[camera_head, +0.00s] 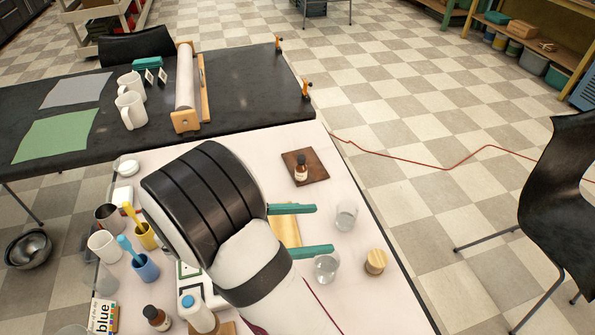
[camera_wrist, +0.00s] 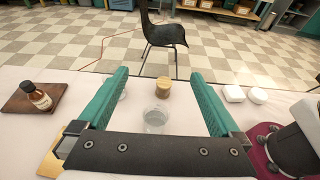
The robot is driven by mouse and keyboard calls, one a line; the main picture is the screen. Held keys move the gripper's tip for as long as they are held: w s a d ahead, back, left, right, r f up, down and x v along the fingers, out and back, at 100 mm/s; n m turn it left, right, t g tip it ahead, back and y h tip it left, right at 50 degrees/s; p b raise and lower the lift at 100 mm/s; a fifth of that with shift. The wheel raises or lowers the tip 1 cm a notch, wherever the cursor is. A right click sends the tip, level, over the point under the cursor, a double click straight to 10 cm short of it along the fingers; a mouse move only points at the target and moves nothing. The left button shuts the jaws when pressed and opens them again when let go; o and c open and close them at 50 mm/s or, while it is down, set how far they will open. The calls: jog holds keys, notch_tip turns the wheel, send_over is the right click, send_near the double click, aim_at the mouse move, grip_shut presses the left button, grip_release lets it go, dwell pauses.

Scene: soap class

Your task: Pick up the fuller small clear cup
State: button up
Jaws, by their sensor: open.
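Two small clear cups stand on the pale table. The nearer cup (camera_head: 326,268) holds clear liquid low in it, and stands by the tip of my lower finger in the head view. In the wrist view this cup (camera_wrist: 156,119) shows between my fingers, apart from both. The other cup (camera_head: 346,216) stands farther up, just beyond my upper fingertip; in the wrist view it is mostly hidden behind the left finger. Its liquid level is hard to read, so I cannot tell surely which is fuller. My gripper (camera_head: 325,229) is open and empty, with teal fingers, also in the wrist view (camera_wrist: 158,75).
A wooden round piece (camera_head: 375,262) stands right of the nearer cup. A brown bottle (camera_head: 301,168) stands on a dark board (camera_head: 317,163) above. Mugs and bottles crowd the left. The table's right edge is close.

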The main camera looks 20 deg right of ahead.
send_near(339, 257)
jog(key=d+f, duration=0.2)
jog(key=shift+w+d+f, duration=0.15)
jog(key=shift+d+f, duration=0.1)
jog(key=shift+d, duration=0.1)
jog(key=x, duration=0.7)
jog(key=shift+d+f, duration=0.1)
jog(key=shift+d, duration=0.1)
jog(key=c, duration=1.3)
jog(key=shift+c, duration=0.2)
jog(key=shift+r, duration=0.85)
jog(key=r, duration=0.2)
jog(key=shift+s+d+r, duration=0.1)
jog(key=shift+s+r, duration=0.1)
jog(key=shift+r, duration=0.15)
jog(key=s+d+r, duration=0.6)
jog(key=s+d, duration=0.1)
jog(key=s, duration=0.1)
jog(key=shift+s+d+r, duration=0.25)
jog(key=shift+r, duration=0.1)
